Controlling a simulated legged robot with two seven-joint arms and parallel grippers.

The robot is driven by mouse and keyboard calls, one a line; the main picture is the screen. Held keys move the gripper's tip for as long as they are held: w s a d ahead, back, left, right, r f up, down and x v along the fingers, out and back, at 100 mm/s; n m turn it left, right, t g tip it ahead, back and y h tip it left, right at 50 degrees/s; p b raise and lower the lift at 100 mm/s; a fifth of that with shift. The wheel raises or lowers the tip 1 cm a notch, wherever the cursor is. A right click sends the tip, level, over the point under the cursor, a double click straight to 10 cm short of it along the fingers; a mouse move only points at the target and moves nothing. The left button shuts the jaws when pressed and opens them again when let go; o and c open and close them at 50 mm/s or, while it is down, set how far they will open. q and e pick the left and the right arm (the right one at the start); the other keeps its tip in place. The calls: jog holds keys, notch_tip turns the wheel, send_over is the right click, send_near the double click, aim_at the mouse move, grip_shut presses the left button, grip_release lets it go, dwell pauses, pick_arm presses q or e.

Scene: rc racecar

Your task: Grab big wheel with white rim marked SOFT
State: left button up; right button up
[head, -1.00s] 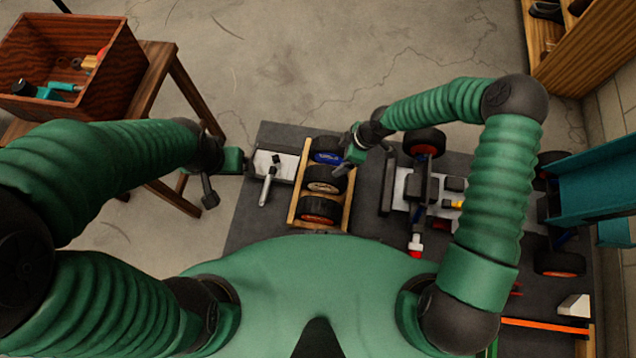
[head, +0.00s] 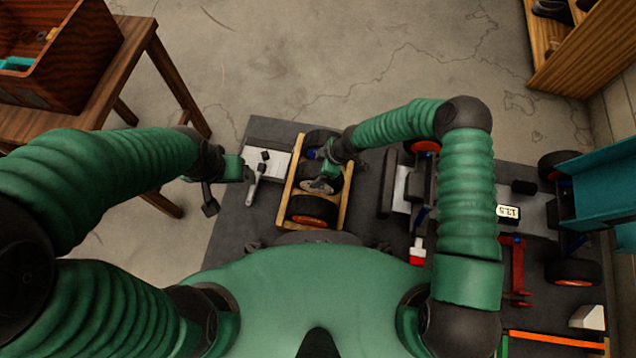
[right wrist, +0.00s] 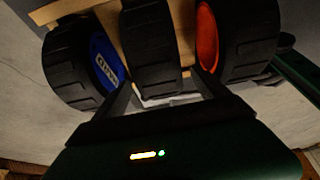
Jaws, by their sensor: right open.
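The big wheel with the white rim (head: 328,184) stands in the middle of a wooden rack (head: 284,196), between a blue-rimmed wheel and an orange-rimmed wheel (head: 312,209). The SOFT marking cannot be read. My right gripper (head: 318,168) is open right over the middle wheel and partly covers it. In the right wrist view the middle wheel's black tread (right wrist: 152,45) lies between the two finger lines, with the blue rim (right wrist: 106,62) to the left and the orange rim (right wrist: 207,37) to the right. My left gripper (head: 230,185) hovers left of the rack; its jaw state is unclear.
A white block with a silver tool (head: 254,186) lies left of the rack, close to my left gripper. The car chassis with its wheels and parts fills the mat on the right. A wooden box (head: 65,60) stands on a table at upper left. The neighbouring wheels leave narrow gaps.

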jog(key=shift+w+a+f, duration=0.1)
jog(key=shift+f, duration=0.35)
jog(key=shift+r, duration=0.2)
jog(key=shift+c, duration=0.3)
grip_shut()
